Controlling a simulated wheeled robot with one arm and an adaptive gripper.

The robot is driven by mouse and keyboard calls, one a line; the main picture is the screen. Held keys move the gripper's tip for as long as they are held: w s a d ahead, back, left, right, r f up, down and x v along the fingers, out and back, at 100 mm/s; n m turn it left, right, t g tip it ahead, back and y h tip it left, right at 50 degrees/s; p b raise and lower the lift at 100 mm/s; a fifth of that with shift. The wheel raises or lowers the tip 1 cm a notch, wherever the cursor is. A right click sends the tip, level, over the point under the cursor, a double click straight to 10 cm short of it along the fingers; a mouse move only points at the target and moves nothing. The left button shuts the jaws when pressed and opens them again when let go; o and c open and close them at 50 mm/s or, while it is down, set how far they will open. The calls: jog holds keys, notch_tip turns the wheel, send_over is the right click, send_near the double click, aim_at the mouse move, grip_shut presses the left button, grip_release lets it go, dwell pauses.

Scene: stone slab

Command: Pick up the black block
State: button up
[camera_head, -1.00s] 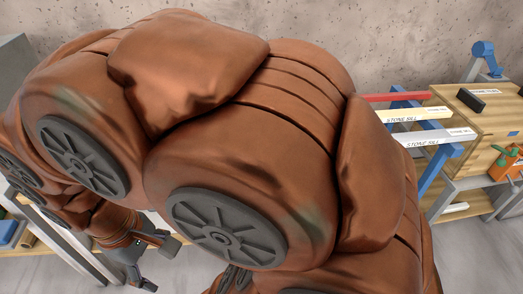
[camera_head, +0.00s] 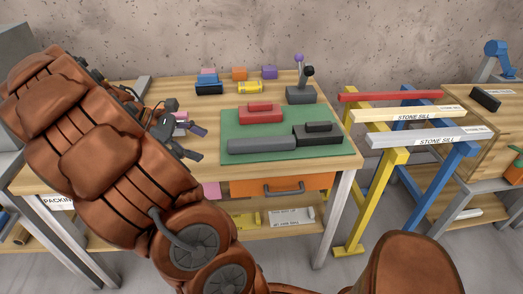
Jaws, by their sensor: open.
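A black block (camera_head: 318,138) with a smaller raised piece on top lies at the right front of a green mat (camera_head: 240,126) on the wooden table. Another small black block (camera_head: 485,100) lies on the wooden crate at the far right. I cannot tell from the picture which one the task means. My gripper (camera_head: 198,143) is open and empty. It is above the table's left part, left of the green mat and apart from both black blocks. My brown arm hides much of the table's left side.
A red block (camera_head: 260,113) and a grey bar (camera_head: 262,145) share the mat. A grey box with levers (camera_head: 300,94) stands behind it. Small coloured blocks, including a yellow one (camera_head: 250,88), stand at the back. Stone sills (camera_head: 430,137) rest on trestles at right.

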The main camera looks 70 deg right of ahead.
aim_at(241, 141)
jog(key=d+f+g+b, duration=0.1)
jog(key=d+f, duration=0.1)
jog(key=d, duration=0.2)
jog(key=d+f+n+g+b, duration=0.1)
jog(key=d+f, duration=0.1)
jog(key=d, duration=0.2)
jog(key=d+f+n+g+b, duration=0.1)
jog(key=d+f, duration=0.1)
jog(key=d, duration=0.2)
jog(key=shift+w+f+h, duration=0.15)
jog(key=shift+f+h, duration=0.15)
jog(key=shift+f, duration=0.1)
jog(key=shift+s+d+f+n, duration=0.2)
jog(key=shift+s+d+n, duration=0.1)
jog(key=shift+s+d, duration=0.1)
jog(key=shift+x, duration=3.45)
jog(key=shift+a, duration=0.1)
jog(key=c, duration=1)
jog(key=shift+r, duration=0.15)
jog(key=shift+c, duration=0.2)
